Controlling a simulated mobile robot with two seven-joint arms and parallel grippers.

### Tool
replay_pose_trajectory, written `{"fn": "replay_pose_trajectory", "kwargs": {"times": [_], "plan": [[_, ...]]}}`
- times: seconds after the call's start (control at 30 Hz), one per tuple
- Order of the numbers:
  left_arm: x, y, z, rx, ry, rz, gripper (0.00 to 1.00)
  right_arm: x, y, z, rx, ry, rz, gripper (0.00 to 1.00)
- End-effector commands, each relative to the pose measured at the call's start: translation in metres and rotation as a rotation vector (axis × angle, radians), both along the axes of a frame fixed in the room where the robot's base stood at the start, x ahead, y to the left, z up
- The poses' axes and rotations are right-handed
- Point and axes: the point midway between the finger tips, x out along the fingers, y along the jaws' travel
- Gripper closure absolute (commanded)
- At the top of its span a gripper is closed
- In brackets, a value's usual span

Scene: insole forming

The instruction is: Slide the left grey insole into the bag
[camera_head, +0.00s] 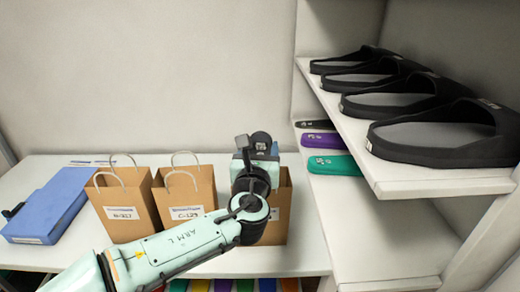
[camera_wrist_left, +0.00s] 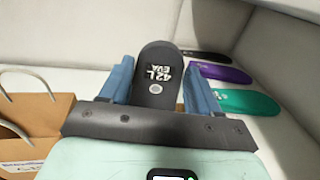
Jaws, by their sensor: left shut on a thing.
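My left gripper (camera_wrist_left: 159,98) is shut on a dark grey insole (camera_wrist_left: 158,60) marked "42 L EVA" in the left wrist view. Its blue fingers stand on either side of the insole. In the head view my left gripper (camera_head: 256,147) is above and in front of the rightmost paper bag (camera_head: 283,210), which is largely hidden behind my arm. In the head view the held insole is mostly hidden. Two more brown paper bags stand to the left, labelled "N-217" (camera_head: 125,206) and "C-129" (camera_head: 186,203). My right gripper is not in view.
A blue box (camera_head: 48,205) lies on the left of the white table (camera_head: 235,262). Black (camera_head: 312,124), purple (camera_head: 324,141) and green (camera_head: 333,165) insoles lie on the lower shelf at right. Several black sandals (camera_head: 440,132) stand on the shelf above.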

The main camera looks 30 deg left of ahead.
Motion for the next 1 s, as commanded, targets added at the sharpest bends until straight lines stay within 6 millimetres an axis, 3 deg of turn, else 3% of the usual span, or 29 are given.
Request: {"fn": "replay_pose_trajectory", "kwargs": {"times": [0.4, 0.43, 0.5, 0.83, 1.0], "plan": [[0.000, 0.000, -0.002, 0.000, -0.001, 0.000, 0.67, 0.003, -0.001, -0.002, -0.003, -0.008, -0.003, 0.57], [0.000, 0.000, -0.002, 0.000, -0.001, 0.000, 0.28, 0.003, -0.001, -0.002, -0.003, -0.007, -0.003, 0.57], [0.000, 0.000, -0.002, 0.000, -0.001, 0.000, 0.08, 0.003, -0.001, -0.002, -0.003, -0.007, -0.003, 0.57], [-0.002, -0.001, -0.002, 0.000, -0.001, 0.000, 0.08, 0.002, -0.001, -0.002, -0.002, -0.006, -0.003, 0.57], [-0.021, -0.009, 0.000, -0.001, -0.003, -0.002, 0.08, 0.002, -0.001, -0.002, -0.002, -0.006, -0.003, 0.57]]}}
